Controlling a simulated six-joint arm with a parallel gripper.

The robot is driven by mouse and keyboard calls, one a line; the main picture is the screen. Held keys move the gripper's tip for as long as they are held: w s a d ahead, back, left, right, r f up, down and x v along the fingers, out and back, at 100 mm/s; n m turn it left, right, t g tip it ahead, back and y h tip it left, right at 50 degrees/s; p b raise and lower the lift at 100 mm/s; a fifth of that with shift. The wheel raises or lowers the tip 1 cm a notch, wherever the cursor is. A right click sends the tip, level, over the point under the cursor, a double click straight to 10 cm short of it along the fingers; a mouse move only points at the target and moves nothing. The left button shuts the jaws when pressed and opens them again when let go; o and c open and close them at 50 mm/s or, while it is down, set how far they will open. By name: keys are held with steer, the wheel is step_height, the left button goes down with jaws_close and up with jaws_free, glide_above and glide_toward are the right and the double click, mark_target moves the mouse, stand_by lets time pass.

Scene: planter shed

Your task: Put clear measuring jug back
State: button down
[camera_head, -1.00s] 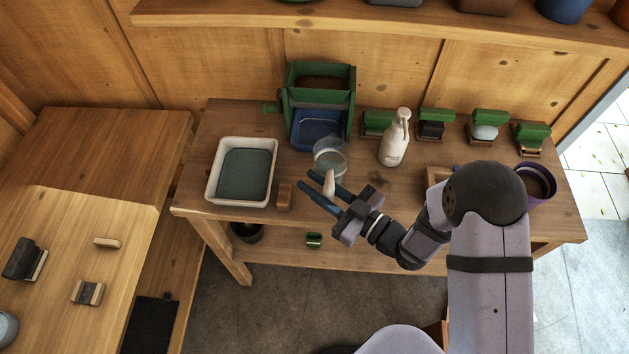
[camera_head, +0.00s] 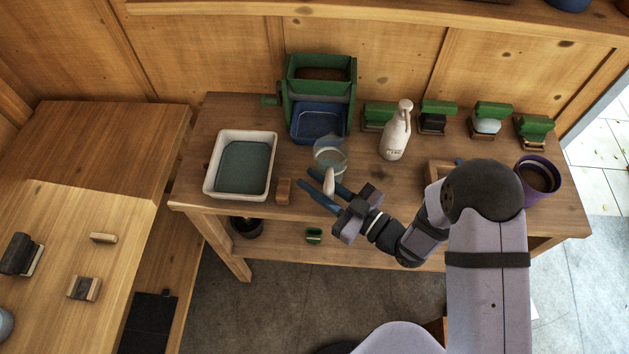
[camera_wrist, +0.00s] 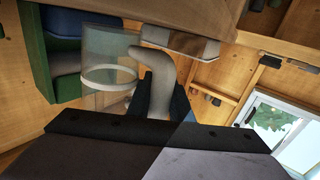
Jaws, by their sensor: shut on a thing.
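The clear measuring jug (camera_head: 331,152) is at the middle of the wooden bench, in front of the blue tray. My gripper (camera_head: 311,179) comes from the right front and is shut on the jug's pale handle (camera_head: 329,181). In the wrist view the clear jug (camera_wrist: 106,48) is at upper left, with a pale ring in it. Its handle (camera_wrist: 154,62) runs down between my dark fingers (camera_wrist: 160,98). The jug looks upright in the head view. I cannot tell whether its base touches the bench.
A white tub (camera_head: 212,178) and a small wooden block (camera_head: 284,190) are to the left. The blue tray (camera_head: 320,124) in a green stand is behind. A white spray bottle (camera_head: 394,138) is to the right, then several green-topped items and a purple pot (camera_head: 552,190).

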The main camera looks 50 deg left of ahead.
steer(key=shift+f+b, duration=0.5)
steer(key=shift+f, duration=0.1)
steer(key=c, duration=1.5)
jaws_free()
steer(key=shift+r, duration=0.1)
steer(key=d+b, duration=0.1)
steer(key=d, duration=0.1)
steer(key=w+d+b, duration=0.1)
steer(key=d, duration=0.2)
steer(key=shift+w+d, duration=0.1)
steer(key=shift+d, duration=0.2)
steer(key=shift+w+d, duration=0.1)
steer(key=shift+d, duration=0.7)
